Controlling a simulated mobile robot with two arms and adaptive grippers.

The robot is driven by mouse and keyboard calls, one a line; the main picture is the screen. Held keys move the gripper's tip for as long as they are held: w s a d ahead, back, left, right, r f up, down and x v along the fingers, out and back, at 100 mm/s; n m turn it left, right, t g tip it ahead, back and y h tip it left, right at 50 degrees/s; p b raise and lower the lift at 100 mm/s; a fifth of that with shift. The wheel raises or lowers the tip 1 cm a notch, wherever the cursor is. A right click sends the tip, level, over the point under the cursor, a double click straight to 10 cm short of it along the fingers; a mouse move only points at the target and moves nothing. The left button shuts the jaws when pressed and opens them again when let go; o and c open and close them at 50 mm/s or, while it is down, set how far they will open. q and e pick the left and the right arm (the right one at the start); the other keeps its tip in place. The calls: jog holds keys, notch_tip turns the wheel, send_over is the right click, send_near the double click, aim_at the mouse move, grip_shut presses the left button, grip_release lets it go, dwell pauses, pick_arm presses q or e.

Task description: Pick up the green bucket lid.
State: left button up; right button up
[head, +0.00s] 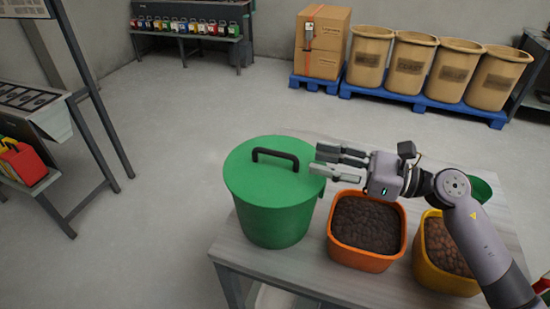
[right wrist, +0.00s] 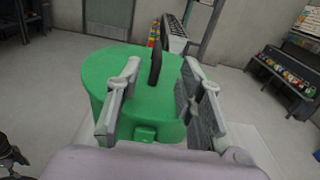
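The green bucket (head: 272,222) stands on the table with its green lid (head: 245,184) on top. A black arched handle (head: 275,155) stands up from the lid. My right gripper (head: 325,162) is at the right edge of the lid, its fingers pointing left toward the handle. In the right wrist view the fingers are spread apart and empty, with the handle (right wrist: 155,55) beyond them, between their lines, and the lid (right wrist: 110,65) below. My left gripper is not in view.
An orange bin (head: 347,252) and a yellow bin (head: 430,272) of dark contents stand right of the bucket on the table (head: 290,277). A metal rack (head: 85,130) is at left. Floor between is clear.

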aim_at(286, 154)
jog(key=x, duration=0.3)
jog(key=shift+p, duration=0.35)
jog(key=p+x, duration=0.1)
jog(key=x, duration=0.2)
jog(key=p+x, duration=0.1)
jog(key=shift+a+f+p, duration=0.3)
jog(key=shift+a+p, duration=0.05)
jog(key=shift+a, duration=0.05)
jog(key=shift+w+a, duration=0.1)
jog(key=shift+a, duration=0.1)
jog(key=shift+f, duration=0.15)
jog(key=shift+d, duration=0.1)
jog(key=shift+c, duration=0.5)
grip_shut()
